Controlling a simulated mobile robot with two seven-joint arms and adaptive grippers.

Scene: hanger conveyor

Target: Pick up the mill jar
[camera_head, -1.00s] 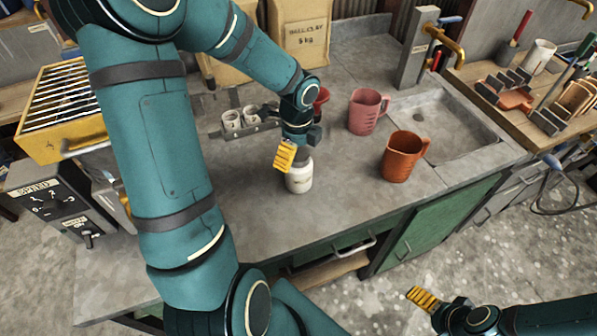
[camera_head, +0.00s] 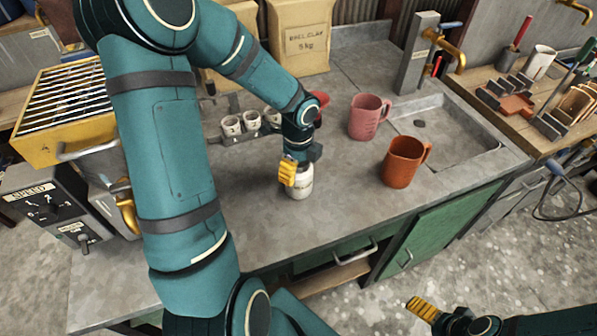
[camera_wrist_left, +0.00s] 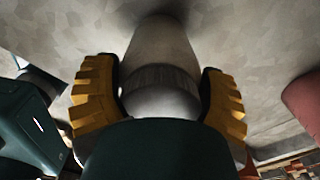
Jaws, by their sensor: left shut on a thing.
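The white mill jar (camera_head: 300,186) appears to stand upright on the grey bench, near its front edge. My left gripper (camera_head: 295,173) comes down on it from above and is shut on its upper part. In the left wrist view the jar (camera_wrist_left: 163,50) lies between the two yellow fingers of the left gripper (camera_wrist_left: 160,95), one on each side. The gripper and wrist hide the top of the jar. My right gripper (camera_head: 422,309) is low at the bottom right, away from the bench; only one yellow finger shows clearly.
A pink jug (camera_head: 365,117) and an orange jug (camera_head: 402,163) stand right of the jar. Small white cups (camera_head: 250,120) stand in a rack behind it. A sink (camera_head: 450,135) is at the right. The bench (camera_head: 240,230) in front is clear.

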